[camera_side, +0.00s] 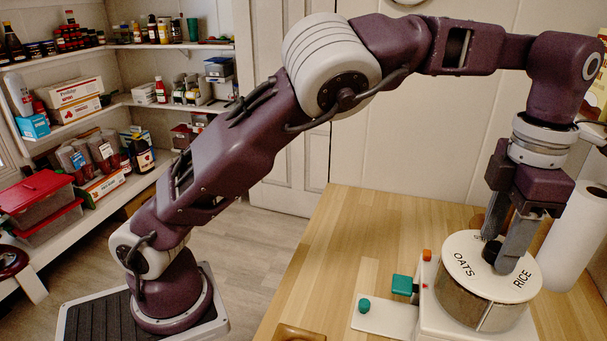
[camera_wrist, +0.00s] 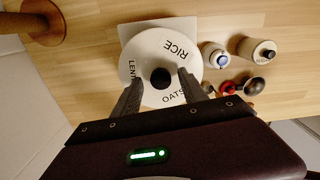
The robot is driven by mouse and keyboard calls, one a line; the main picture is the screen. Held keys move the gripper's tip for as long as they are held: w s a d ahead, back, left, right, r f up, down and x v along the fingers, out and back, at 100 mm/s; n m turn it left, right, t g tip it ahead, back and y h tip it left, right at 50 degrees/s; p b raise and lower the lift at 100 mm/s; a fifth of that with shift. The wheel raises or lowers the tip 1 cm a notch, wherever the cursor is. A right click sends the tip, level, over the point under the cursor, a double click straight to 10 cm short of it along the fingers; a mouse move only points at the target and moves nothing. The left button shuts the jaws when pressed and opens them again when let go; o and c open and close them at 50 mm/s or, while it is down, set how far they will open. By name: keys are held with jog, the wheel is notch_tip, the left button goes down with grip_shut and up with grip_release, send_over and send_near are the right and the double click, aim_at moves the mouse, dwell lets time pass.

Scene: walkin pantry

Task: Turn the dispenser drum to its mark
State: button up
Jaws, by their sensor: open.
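The dispenser drum (camera_side: 466,268) has a round white top lettered OATS and RICE and a see-through side wall. In the wrist view the drum top (camera_wrist: 150,50) also shows a partly hidden label starting LENT. A black knob (camera_wrist: 161,78) stands at its centre. My gripper (camera_side: 497,254) points down over the drum, open, with one finger on each side of the knob. In the wrist view gaps show between the knob and both fingers. A small red pointer (camera_side: 425,286) sits beside the drum, below an orange piece (camera_side: 427,255); I cannot tell which label it faces.
The drum stands on a white base with a teal block (camera_side: 402,285) and a teal knob (camera_side: 364,305) to its left. A white paper roll (camera_side: 574,235) stands close on the right. In the wrist view, several bottles (camera_wrist: 257,52) stand right of the drum. The wooden counter (camera_side: 350,235) is clear behind left.

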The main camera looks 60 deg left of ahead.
jog(key=m, duration=0.4)
jog(key=shift+m, duration=0.4)
jog(key=m, duration=1.1)
jog(key=shift+m, duration=0.9)
jog(key=shift+r+m, duration=0.25)
jog(key=shift+m, duration=0.75)
jog(key=r, duration=0.5)
jog(key=a+r, duration=0.1)
jog(key=r, duration=0.1)
jog(key=shift+r, duration=0.2)
jog(key=s+a+r+t+h, duration=0.1)
jog(key=s+a+r, duration=0.15)
jog(key=a, duration=0.35)
jog(key=s+a+r+t+h, duration=0.1)
jog(key=s+a+r+h, duration=0.1)
jog(key=a+r, duration=0.25)
jog(key=s+a+f+m+t, duration=0.1)
jog(key=s+a+f+m, duration=0.1)
jog(key=s, duration=0.4)
jog(key=s+a+f+m+t+y, duration=0.1)
jog(key=s+a+f+m, duration=0.1)
jog(key=s, duration=0.5)
jog(key=s+a+f+m, duration=0.2)
jog(key=s+f+m, duration=0.1)
jog(key=s, duration=0.3)
jog(key=shift+s+a+f+t+y, duration=0.3)
jog(key=shift+f+t+y, duration=0.1)
jog(key=shift+f, duration=0.05)
jog(key=shift+w+r, duration=0.1)
